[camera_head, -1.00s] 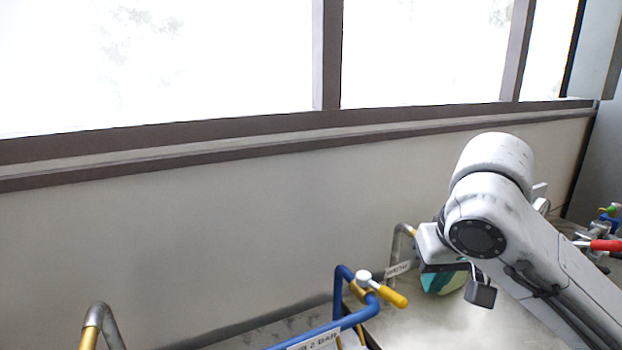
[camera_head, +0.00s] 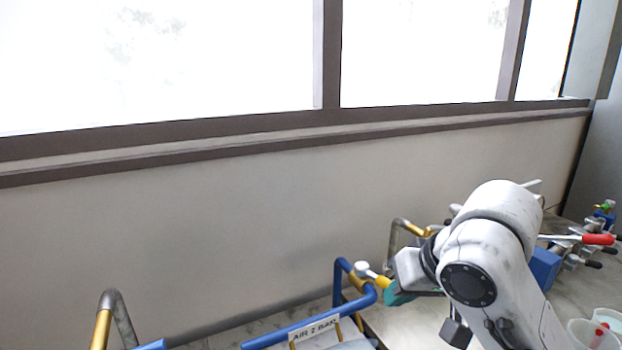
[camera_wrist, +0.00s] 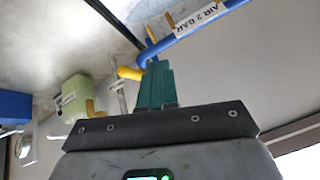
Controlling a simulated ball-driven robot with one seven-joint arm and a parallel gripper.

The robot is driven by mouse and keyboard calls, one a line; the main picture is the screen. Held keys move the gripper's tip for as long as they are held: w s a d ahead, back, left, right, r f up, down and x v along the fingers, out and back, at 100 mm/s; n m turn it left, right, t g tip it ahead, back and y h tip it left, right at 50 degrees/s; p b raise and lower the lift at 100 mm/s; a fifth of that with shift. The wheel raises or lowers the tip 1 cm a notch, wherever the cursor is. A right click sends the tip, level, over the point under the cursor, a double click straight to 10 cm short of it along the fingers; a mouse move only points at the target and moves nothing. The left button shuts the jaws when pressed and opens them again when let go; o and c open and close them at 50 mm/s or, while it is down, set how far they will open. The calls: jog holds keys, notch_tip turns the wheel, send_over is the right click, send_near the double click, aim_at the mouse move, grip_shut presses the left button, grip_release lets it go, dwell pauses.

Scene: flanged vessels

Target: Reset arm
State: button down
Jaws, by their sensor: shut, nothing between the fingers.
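My gripper (camera_wrist: 155,84) shows in the wrist view as two teal fingers pressed together, with nothing between them. In the head view the teal fingertips (camera_head: 398,294) are partly hidden by my white arm, which reaches in from the lower right. There the gripper appears close to the yellow valve handle (camera_head: 382,282) on the blue pipe (camera_head: 342,275). In the wrist view the yellow handle (camera_wrist: 129,73) shows just beyond and left of the fingers. I cannot tell whether they touch.
The blue pipe carries an "AIR 2 BAR" label (camera_head: 314,329). A grey pipe with a yellow sleeve (camera_head: 103,325) stands at lower left. A red-handled fitting (camera_head: 597,239), a blue block (camera_head: 543,268) and clear vessels (camera_head: 606,322) are at right. A pale green box (camera_wrist: 75,97) shows in the wrist view.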

jog(key=s+d+f+m+t, duration=0.1)
jog(key=s+d+f, duration=0.1)
jog(key=s+f, duration=0.6)
jog(key=s+d+f+m, duration=0.1)
jog(key=s+f, duration=0.2)
jog(key=f, duration=0.8)
jog(key=s+d+f+h, duration=0.1)
jog(key=s+d+f, duration=0.1)
jog(key=s+d, duration=0.1)
jog(key=s+d+f+g+h, duration=0.1)
jog(key=s+d+f, duration=0.2)
jog(key=s, duration=0.3)
jog(key=s+d+f+h, duration=0.1)
jog(key=s+d+f, duration=0.2)
jog(key=s, duration=0.1)
jog(key=shift+s+d+f+n, duration=0.15)
jog(key=shift+s+d+n, duration=0.15)
jog(key=s+d+f+g, duration=0.1)
jog(key=s+f+g, duration=0.3)
jog(key=s, duration=0.6)
notch_tip(320, 180, down, 2)
jog(key=shift+f+m+h, duration=0.1)
jog(key=shift+m+h, duration=0.2)
jog(key=shift+m, duration=0.1)
jog(key=c, duration=1.8)
grip_release()
